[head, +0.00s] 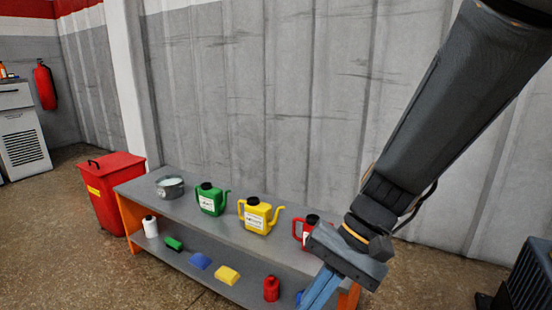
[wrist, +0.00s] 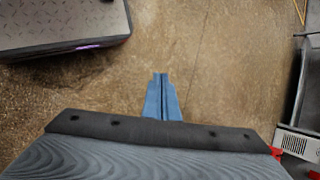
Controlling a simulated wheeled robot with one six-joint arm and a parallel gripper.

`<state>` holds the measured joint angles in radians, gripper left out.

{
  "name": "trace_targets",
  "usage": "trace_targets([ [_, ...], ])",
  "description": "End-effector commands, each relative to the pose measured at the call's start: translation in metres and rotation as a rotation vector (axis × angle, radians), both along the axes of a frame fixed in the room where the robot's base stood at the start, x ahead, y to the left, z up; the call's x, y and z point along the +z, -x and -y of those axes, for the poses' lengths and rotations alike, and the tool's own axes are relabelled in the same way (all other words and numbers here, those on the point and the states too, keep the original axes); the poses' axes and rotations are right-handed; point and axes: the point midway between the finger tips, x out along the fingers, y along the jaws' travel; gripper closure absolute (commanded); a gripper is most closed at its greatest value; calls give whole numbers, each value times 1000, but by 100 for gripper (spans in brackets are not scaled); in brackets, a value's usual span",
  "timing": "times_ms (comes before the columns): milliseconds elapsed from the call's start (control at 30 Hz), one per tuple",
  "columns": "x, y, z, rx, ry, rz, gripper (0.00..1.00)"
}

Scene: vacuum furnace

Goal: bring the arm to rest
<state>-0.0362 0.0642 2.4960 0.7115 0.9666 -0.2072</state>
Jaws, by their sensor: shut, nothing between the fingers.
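My gripper (head: 318,292) hangs at the lower right of the head view, at the right end of a grey bench, pointing down. Its blue fingers also show in the wrist view (wrist: 161,95), shut together with nothing between them. The tips appear over bare brown floor in the wrist view. My arm reaches down from the upper right and partly hides a red can (head: 302,232) and the bench's right end.
The grey bench (head: 205,228) bears a pot (head: 170,187), a green can (head: 211,199) and a yellow can (head: 257,216). Its lower shelf holds several bottles and sponges. A red bin (head: 112,195) stands at left. A dark ribbed unit (head: 530,282) stands at lower right.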

Motion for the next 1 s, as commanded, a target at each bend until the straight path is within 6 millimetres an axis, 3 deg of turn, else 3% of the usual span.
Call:
trace_targets([
  [100,9,22,-18,185,78,83,100],
  [300,22,48,-36,445,183,237,100],
  [600,37,64,-51,648,247,397,100],
  [1000,56,74,-62,784,281,529,100],
])
